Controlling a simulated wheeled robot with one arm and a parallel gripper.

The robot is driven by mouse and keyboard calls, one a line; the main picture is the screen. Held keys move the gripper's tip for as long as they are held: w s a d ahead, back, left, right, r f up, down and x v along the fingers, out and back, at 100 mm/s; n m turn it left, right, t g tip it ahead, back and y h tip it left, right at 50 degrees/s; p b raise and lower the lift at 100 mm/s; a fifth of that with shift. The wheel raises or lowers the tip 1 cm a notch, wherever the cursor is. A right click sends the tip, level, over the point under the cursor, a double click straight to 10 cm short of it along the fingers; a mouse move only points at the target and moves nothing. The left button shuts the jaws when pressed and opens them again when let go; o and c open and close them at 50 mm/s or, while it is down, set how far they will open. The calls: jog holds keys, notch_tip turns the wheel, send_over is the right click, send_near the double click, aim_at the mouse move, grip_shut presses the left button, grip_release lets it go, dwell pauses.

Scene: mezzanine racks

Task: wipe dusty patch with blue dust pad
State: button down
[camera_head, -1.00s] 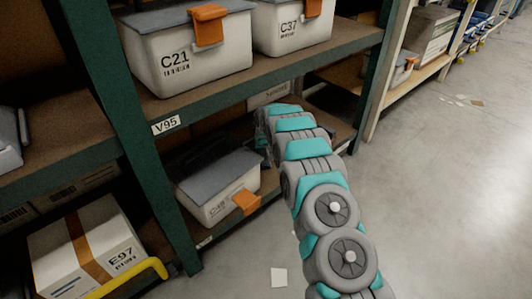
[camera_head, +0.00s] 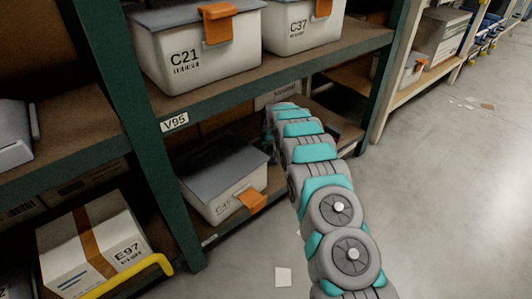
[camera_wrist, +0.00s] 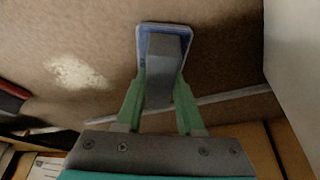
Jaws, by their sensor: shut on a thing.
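In the wrist view, my gripper (camera_wrist: 160,88) has its green fingers shut on the grey block-like handle of the blue dust pad (camera_wrist: 144,48). Only the pad's blue rim shows around the handle. The dusty patch (camera_wrist: 78,74) is a pale, speckled smear on the brown board, to the left of the pad and apart from it. I cannot tell whether the pad touches the board. In the head view, my arm reaches into the lower bay of the rack; its far end is mostly hidden and pad and patch are not seen there.
A pale bin wall (camera_wrist: 292,70) stands close on the right in the wrist view. In the head view, a lidded bin (camera_head: 225,190) sits left of my arm, under the shelf edge (camera_head: 290,70) holding bins C21 (camera_head: 165,55) and C37 (camera_head: 290,38). A green post (camera_head: 150,150) stands left.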

jog(key=shift+w+d+f, duration=0.1)
jog(key=shift+w+d, duration=0.45)
jog(key=shift+d, duration=0.3)
jog(key=shift+w+d+f, duration=0.1)
jog(key=shift+w+d, duration=0.45)
jog(key=shift+d, duration=0.25)
jog(key=shift+w+d+r, duration=0.2)
jog(key=shift+w+d, duration=0.95)
jog(key=shift+d, duration=0.3)
jog(key=shift+r, duration=0.1)
jog(key=shift+r, duration=3)
